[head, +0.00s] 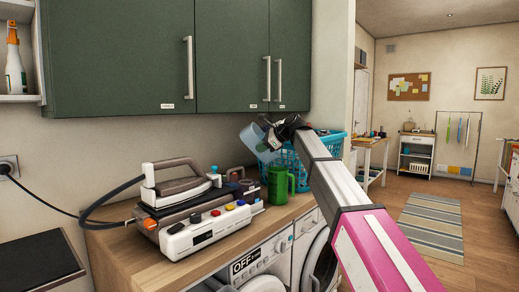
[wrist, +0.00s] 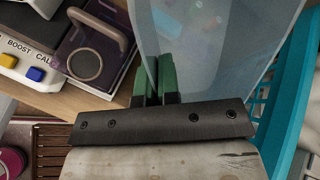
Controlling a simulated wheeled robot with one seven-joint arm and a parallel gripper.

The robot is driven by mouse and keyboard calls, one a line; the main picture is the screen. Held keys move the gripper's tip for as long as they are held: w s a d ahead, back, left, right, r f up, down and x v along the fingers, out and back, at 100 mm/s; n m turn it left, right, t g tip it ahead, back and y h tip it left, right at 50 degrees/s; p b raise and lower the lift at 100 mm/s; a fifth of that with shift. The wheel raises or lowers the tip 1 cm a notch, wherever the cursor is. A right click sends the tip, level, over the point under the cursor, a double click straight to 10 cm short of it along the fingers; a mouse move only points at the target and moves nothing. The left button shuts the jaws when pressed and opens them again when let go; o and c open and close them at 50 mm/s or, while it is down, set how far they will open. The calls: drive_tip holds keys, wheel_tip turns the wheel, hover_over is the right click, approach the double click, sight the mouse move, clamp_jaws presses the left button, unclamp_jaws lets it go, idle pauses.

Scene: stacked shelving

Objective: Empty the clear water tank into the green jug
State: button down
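The clear water tank (head: 256,139) is pale blue and see-through. It is tilted in the air above the counter, up and left of the green jug. My gripper (head: 272,129) is at its upper right side. In the wrist view, the gripper's green fingers (wrist: 155,78) are close together at the lower left part of the tank (wrist: 215,45), and appear shut on it. The green jug (head: 280,187) stands upright on the counter, its handle to the right. I cannot tell the tank's water level. I cannot make out the jug in the wrist view.
A steam iron station (head: 205,231) with an iron (head: 180,180) fills the counter left of the jug. A turquoise laundry basket (head: 300,165) stands behind the jug, close to my arm. Green cupboards (head: 230,60) hang above. A washing machine (head: 265,268) is below.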

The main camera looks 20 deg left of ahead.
drive_tip(key=shift+d, duration=0.1)
idle(0.4)
drive_tip(key=shift+s+d+f+y, duration=0.1)
drive_tip(key=shift+d+y, duration=0.15)
drive_tip(key=shift+y, duration=0.45)
drive_tip(key=shift+d+y, duration=0.1)
drive_tip(key=shift+y, duration=0.2)
drive_tip(key=shift+d+r+y, duration=0.15)
drive_tip(key=shift+r+y, duration=0.1)
drive_tip(key=shift+y, duration=0.05)
